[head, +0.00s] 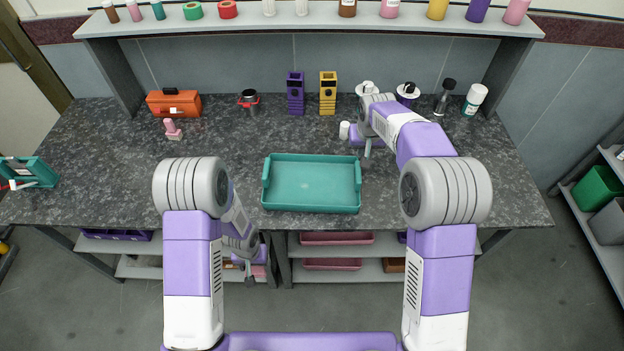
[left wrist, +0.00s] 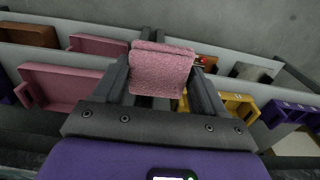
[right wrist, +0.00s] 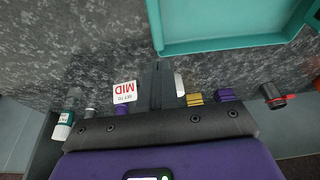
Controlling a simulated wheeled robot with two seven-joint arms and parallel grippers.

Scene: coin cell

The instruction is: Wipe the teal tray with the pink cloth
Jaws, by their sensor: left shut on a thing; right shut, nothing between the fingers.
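The teal tray (head: 311,209) lies on the dark speckled worktop, near the front edge; it looks empty. Its rim also shows at the top of the right wrist view (right wrist: 225,43). My left gripper (head: 250,277) is low, in front of the worktop's edge and below its top, left of the tray. It is shut on the pink cloth (left wrist: 161,70), which hangs across the fingertips in the left wrist view. In the head view the cloth is mostly hidden. My right gripper (head: 367,150) is shut and empty, above the worktop just behind the tray's right back corner.
An orange toolbox (head: 174,103), a pink stamp-like object (head: 172,130), purple (head: 295,93) and yellow (head: 327,93) holders and several bottles stand along the back. Shelves with pink bins (head: 336,238) lie under the worktop.

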